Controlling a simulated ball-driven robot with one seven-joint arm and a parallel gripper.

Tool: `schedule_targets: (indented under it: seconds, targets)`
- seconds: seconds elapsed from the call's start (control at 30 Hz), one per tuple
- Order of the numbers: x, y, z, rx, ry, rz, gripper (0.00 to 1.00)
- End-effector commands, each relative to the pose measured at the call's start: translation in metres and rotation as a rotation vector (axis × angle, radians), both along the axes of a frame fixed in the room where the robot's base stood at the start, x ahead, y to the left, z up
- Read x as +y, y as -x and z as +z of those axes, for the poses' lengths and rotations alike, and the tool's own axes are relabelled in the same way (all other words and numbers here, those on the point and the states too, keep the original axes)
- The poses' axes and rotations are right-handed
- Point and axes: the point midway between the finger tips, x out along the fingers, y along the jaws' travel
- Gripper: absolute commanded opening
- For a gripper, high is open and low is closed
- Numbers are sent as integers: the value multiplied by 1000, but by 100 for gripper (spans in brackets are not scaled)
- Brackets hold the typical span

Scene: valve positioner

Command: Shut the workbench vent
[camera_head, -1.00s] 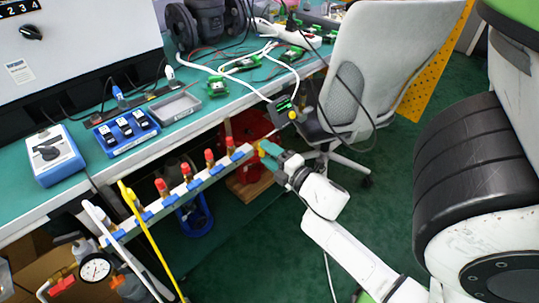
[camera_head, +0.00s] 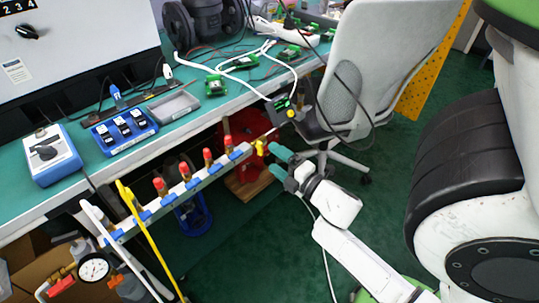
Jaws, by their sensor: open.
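A pale manifold bar (camera_head: 204,186) with several red-topped valves (camera_head: 209,157) and blue fittings runs along the front of the workbench (camera_head: 178,140). At its right end is a small yellow valve handle (camera_head: 260,147), which may be the vent; its exact turn angle is too small to read. My gripper (camera_head: 279,160) is just right of the yellow handle, with its teal fingertips spread apart. It is open and empty, and a small gap shows between the fingertips and the handle.
A pressure gauge (camera_head: 94,269) and a long yellow lever (camera_head: 145,238) are at the manifold's left end. An office chair (camera_head: 372,75) stands behind my gripper. Blue and grey boxes and cables lie on the bench.

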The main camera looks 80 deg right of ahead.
Motion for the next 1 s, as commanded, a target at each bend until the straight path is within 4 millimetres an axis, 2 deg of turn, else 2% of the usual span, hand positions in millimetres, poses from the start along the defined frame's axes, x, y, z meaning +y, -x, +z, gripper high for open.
schedule_targets:
  seconds: [0.03, 0.2, 0.4, 1.0]
  targets:
    - [5, 12, -1, 3, -2, -5, 79]
    - [22, 37, 0, 3, -2, -4, 79]
    - [34, 55, 0, 1, -2, -1, 79]
    - [36, 58, 0, -1, -1, 0, 79]
